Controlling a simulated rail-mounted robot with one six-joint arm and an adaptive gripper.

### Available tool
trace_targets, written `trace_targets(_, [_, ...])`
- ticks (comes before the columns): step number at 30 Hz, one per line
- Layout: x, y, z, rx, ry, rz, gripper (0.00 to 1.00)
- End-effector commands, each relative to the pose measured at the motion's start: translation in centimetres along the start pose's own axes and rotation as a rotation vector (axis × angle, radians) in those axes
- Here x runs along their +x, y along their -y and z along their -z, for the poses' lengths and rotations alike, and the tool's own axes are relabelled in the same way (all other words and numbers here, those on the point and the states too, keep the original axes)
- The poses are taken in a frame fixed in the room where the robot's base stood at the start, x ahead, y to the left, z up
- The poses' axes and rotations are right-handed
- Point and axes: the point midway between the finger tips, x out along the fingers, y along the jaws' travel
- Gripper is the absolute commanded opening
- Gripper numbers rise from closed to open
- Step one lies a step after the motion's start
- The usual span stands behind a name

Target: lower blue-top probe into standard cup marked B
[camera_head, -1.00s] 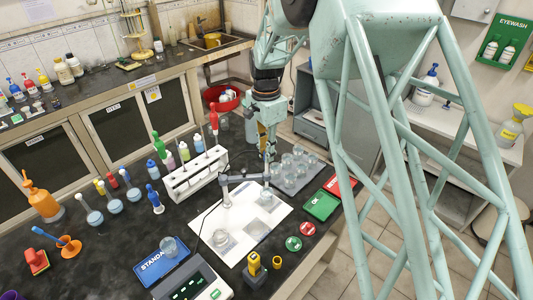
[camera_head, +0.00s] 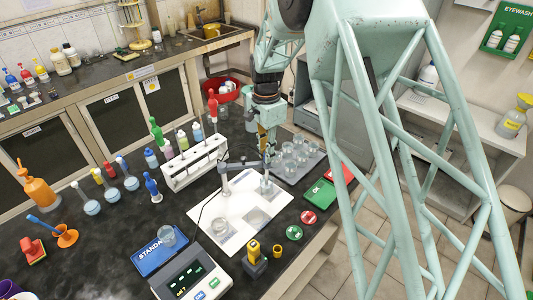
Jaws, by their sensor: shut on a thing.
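My gripper (camera_head: 269,141) points down over the back right of the white mat, in front of the tray of cups. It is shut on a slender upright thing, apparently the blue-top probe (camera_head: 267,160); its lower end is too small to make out. Clear cups stand on the white mat, one at its front left (camera_head: 220,228) and one below my gripper (camera_head: 266,187). Another clear cup (camera_head: 168,236) stands on the blue STANDARD tray (camera_head: 150,262). I cannot read a B on any cup.
A grey tray of several clear cups (camera_head: 291,152) stands just right of my gripper. A jointed grey stand arm (camera_head: 240,165) reaches across the white mat (camera_head: 238,240). A white rack (camera_head: 195,162) stands left. A balance (camera_head: 190,277) is in front.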

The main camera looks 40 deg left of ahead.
Motion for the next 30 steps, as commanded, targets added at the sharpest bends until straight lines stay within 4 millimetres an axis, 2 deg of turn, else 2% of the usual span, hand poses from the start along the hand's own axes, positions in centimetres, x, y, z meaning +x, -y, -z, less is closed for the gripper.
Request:
trace_targets(1, [0.0,0.0,0.0,0.000,0.000,0.001,0.00])
trace_targets(2, [0.0,0.0,0.0,0.000,0.000,0.001,0.15])
trace_targets(6, [0.0,0.0,0.0,0.000,0.000,0.001,0.28])
trace_targets(20, [-0.4,0.0,0.0,0.000,-0.001,0.001,0.28])
trace_targets(30, [-3.4,0.1,0.0,0.000,-0.001,0.002,0.28])
